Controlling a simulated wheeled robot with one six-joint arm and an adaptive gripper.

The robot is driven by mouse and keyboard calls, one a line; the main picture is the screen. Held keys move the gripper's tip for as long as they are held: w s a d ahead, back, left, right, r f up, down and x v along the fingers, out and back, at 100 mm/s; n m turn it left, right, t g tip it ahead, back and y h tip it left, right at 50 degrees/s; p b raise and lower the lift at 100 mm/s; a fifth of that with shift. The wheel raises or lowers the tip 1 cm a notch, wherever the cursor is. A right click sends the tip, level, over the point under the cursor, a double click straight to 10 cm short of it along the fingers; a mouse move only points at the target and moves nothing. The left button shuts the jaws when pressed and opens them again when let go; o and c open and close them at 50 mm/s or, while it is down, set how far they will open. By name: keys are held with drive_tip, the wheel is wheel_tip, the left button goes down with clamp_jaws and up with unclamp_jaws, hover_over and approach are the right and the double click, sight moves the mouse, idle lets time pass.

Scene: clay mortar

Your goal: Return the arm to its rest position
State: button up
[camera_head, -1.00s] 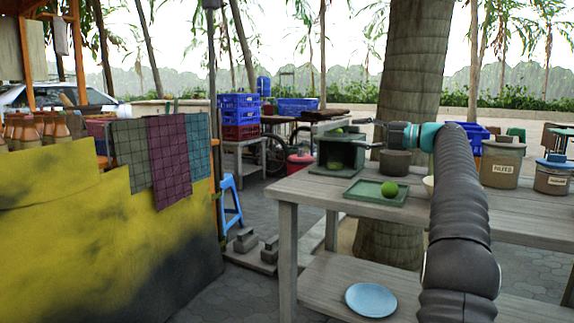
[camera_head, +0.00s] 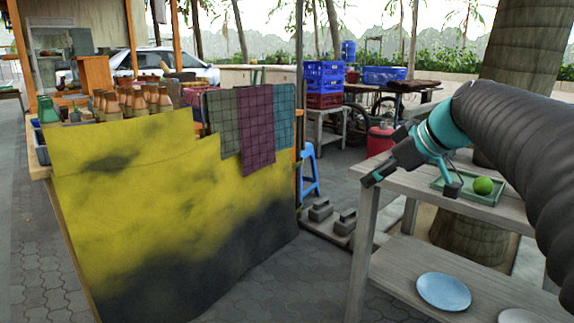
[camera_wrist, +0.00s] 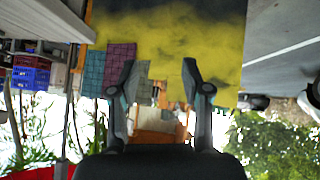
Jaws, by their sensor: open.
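My gripper (camera_head: 410,178) is at the end of my arm, which enters from the right in the head view. It is in the air near the front left corner of the wooden table (camera_head: 405,262). In the wrist view my gripper (camera_wrist: 160,85) shows its two fingers apart with nothing between them. The wrist picture appears upside down, with the yellow stall cloth (camera_wrist: 185,35) beyond the fingers. A green tray (camera_head: 460,188) with a green ball (camera_head: 483,185) on it stands on the table to the right of my gripper.
A yellow and black stall front (camera_head: 150,200) with hanging cloths (camera_head: 255,125) stands to the left. Paved floor (camera_head: 285,285) lies between stall and table. A blue plate (camera_head: 443,291) rests on the lower shelf. A tree trunk (camera_head: 520,60) rises behind the table.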

drive_tip(key=s+f+m+h+p, duration=0.1)
drive_tip(key=s+f+m+h, duration=0.1)
drive_tip(key=s+f, duration=0.3)
drive_tip(key=s+a+f+m+g+h+p, duration=0.1)
drive_tip(key=s+f+m, duration=0.3)
drive_tip(key=s, duration=0.8)
drive_tip(key=s+a+f+m+h+p, duration=0.1)
drive_tip(key=s+f+m+h, duration=0.1)
drive_tip(key=s+f, duration=0.5)
drive_tip(key=shift+s+a+f+m+g+h+p, duration=0.35)
drive_tip(key=shift+s+m, duration=0.3)
drive_tip(key=shift+m, duration=0.25)
drive_tip(key=shift+d, duration=0.1)
